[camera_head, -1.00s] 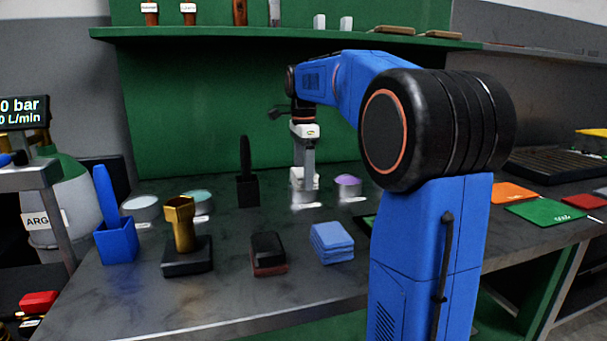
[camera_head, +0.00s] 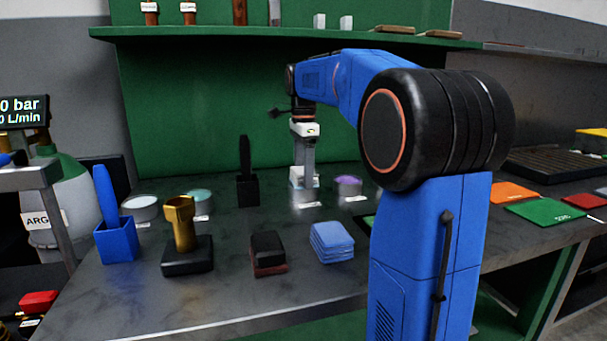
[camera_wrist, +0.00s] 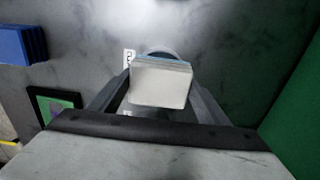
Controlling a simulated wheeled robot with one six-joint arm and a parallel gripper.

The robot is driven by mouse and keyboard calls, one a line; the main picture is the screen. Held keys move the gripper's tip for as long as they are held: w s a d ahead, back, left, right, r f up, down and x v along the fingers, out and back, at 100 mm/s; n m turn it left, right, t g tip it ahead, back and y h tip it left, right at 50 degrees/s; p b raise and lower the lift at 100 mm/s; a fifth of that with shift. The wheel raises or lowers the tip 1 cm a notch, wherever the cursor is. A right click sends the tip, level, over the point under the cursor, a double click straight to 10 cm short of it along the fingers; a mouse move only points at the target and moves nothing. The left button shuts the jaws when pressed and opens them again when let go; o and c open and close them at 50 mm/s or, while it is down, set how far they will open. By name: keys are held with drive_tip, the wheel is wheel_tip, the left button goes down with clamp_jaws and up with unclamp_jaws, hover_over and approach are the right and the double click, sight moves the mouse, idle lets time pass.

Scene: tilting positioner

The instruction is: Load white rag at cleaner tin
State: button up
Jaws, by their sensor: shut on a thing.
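My gripper (camera_head: 304,178) is shut on a white block-like rag (camera_wrist: 160,86), which sits between the two fingers in the wrist view. A thin light-blue band shows along the rag's far edge there, and light blue shows at the rag's lower part in the head view. The rag is directly over a small metal tin (camera_head: 306,199), whose rim (camera_wrist: 160,49) shows behind the rag in the wrist view. The rag hides most of the tin's opening, so I cannot tell whether they touch.
A purple-topped tin (camera_head: 348,187) stands close on the right. A black holder with a brush (camera_head: 247,188) stands on the left. Teal (camera_head: 199,204) and white (camera_head: 140,208) tins are farther left. Blue folded cloths (camera_head: 332,243) lie in front. A green wall (camera_head: 215,120) rises behind.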

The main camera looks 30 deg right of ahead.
drive_tip(key=shift+r, duration=3.35)
